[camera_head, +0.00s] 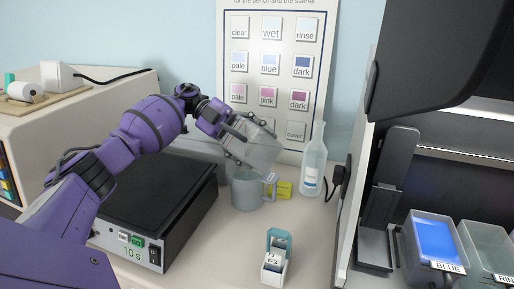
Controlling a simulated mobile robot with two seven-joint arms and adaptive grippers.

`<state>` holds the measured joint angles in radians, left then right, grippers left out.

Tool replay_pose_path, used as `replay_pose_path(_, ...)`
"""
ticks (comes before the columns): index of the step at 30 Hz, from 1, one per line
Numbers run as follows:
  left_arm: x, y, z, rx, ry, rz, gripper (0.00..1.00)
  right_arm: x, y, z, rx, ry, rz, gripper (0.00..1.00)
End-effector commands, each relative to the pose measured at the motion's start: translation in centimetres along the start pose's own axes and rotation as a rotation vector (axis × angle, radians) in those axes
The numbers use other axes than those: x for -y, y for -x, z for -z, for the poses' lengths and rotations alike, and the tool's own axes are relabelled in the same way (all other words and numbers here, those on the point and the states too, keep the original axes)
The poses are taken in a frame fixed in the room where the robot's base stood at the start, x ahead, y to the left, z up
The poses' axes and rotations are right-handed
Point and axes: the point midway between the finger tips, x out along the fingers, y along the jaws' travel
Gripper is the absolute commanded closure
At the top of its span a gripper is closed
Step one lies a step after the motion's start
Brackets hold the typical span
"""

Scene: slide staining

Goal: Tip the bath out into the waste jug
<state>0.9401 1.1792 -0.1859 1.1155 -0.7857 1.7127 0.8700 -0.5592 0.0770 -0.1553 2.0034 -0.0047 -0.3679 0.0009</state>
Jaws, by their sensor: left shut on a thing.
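My left gripper (236,144) is shut on a clear, box-shaped bath (258,150). The bath is held tilted in the air above the grey-blue waste jug (246,191). The jug stands upright on the bench with its handle to the right. The bath's lower end is close to the jug's mouth; I cannot tell whether they touch. I cannot make out any liquid in the bath or falling from it. The inside of the jug is hidden. My right gripper is not in view.
A clear bottle (314,164) stands right of the jug, with a yellow item (284,190) between them. A black-topped box (150,190) is at left. A small slide holder (275,262) stands in front. A blue-filled bath (435,240) is at right.

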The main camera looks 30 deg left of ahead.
Motion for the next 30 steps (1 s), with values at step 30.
replay_pose_path(30, 1.0, -0.6, 1.3, 0.180, -0.073, -0.151, 0.87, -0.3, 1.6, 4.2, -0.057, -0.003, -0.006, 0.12)
